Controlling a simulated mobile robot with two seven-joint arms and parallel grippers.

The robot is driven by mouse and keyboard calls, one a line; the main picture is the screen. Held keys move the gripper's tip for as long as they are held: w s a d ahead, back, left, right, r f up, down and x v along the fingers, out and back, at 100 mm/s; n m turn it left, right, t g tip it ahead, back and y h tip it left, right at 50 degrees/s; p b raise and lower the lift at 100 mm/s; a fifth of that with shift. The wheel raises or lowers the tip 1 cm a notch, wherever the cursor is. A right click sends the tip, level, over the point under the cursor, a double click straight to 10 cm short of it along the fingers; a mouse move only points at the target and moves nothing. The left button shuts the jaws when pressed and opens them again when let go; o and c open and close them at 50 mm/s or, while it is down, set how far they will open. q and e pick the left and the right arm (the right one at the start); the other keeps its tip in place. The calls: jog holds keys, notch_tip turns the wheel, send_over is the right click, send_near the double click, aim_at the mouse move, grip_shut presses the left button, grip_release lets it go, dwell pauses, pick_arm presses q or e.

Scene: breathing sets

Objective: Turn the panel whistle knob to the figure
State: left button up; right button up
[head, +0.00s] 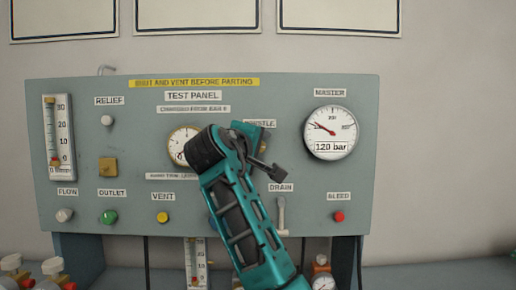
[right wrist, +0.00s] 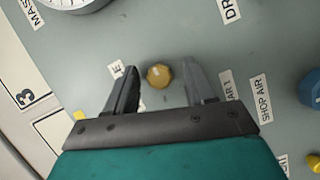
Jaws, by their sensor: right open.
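The test panel (head: 90,150) stands upright, facing me. The whistle label (head: 259,123) on it is partly covered by my right arm. In the right wrist view, a small gold knob (right wrist: 159,75) sits between the two fingers of my right gripper (right wrist: 160,88), next to a label mostly hidden by a finger, its last letter E showing. The fingers are apart, one on each side, with a gap to the knob. In the head view my right gripper (head: 270,163) is in front of the panel and hides most of the knob area. My left gripper is not in view.
The drain lever (head: 282,214) and red bleed button (head: 339,217) are lower right. A white gauge (head: 182,147) is partly behind my arm. A blue knob (right wrist: 310,88) shows at the wrist view's right edge.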

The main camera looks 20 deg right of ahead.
jog(key=b+v, duration=0.2)
jog(key=v, duration=1.1)
